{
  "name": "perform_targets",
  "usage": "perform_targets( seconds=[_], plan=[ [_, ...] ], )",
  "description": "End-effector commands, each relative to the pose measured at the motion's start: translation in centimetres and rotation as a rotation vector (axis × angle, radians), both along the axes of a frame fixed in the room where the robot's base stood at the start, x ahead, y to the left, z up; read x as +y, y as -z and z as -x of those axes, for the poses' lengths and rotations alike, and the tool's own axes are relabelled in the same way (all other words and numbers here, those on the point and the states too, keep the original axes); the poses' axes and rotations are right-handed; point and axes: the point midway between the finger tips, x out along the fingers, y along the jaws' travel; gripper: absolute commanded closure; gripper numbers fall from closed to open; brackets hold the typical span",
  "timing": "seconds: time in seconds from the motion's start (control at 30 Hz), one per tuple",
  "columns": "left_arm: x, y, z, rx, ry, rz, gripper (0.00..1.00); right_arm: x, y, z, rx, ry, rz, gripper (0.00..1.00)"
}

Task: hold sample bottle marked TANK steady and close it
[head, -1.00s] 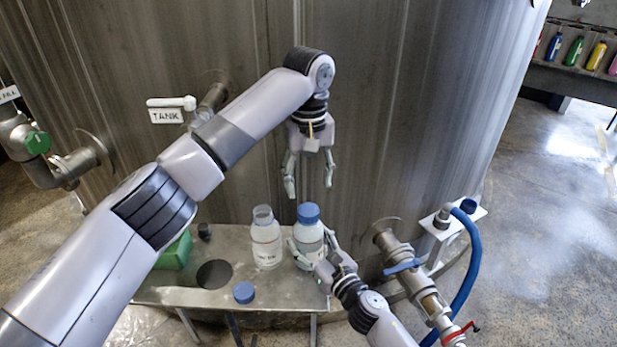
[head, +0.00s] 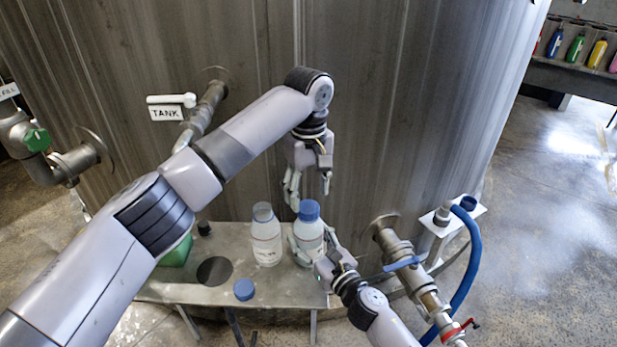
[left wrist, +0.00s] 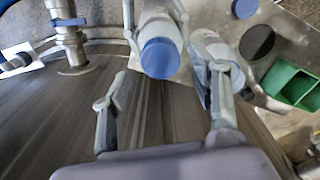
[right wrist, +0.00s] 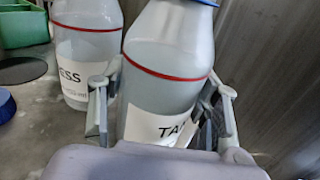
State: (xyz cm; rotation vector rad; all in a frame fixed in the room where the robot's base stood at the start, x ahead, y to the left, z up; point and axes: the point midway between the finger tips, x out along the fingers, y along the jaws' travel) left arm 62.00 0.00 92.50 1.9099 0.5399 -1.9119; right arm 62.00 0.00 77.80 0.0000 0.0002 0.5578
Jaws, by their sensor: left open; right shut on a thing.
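The sample bottle marked TANK (head: 308,234) stands upright on the metal shelf, a red line around it and its label partly seen in the right wrist view (right wrist: 165,85). A blue cap (head: 309,210) sits on its mouth; whether it is tight cannot be told. My right gripper (head: 312,252) is shut around the bottle's body, with a finger on each side in the right wrist view (right wrist: 162,100). My left gripper (head: 308,192) is open, pointing down just above and behind the cap. In the left wrist view the cap (left wrist: 160,58) lies between its spread fingers.
A second, uncapped bottle (head: 266,238), label ending in ESS, stands close left of the TANK bottle. The tank wall (head: 380,120) rises close behind. A valve pipe (head: 405,265) is right.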

Motion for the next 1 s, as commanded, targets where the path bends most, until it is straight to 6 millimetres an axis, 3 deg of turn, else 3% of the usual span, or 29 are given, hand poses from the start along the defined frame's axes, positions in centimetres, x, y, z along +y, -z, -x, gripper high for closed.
perform_targets(
  seconds=[0.1, 0.3, 0.67, 1.0],
  plan=[
    [0.0, 1.8, 0.0, 0.001, 0.000, 0.000, 0.45, 0.0, 0.0, 0.0, 0.000, 0.000, 0.000, 1.00],
    [0.1, 3.7, 0.0, 0.000, -0.001, 0.000, 0.45, 0.0, 0.0, 0.0, 0.000, 0.000, 0.000, 1.00],
    [0.0, 4.0, 0.0, -0.001, 0.000, -0.001, 0.46, 0.0, 0.0, 0.0, 0.000, 0.000, 0.000, 1.00],
    [0.0, 4.0, 0.0, -0.001, 0.000, -0.001, 0.69, 0.0, 0.0, 0.0, 0.001, 0.000, -0.001, 1.00]
  ],
)
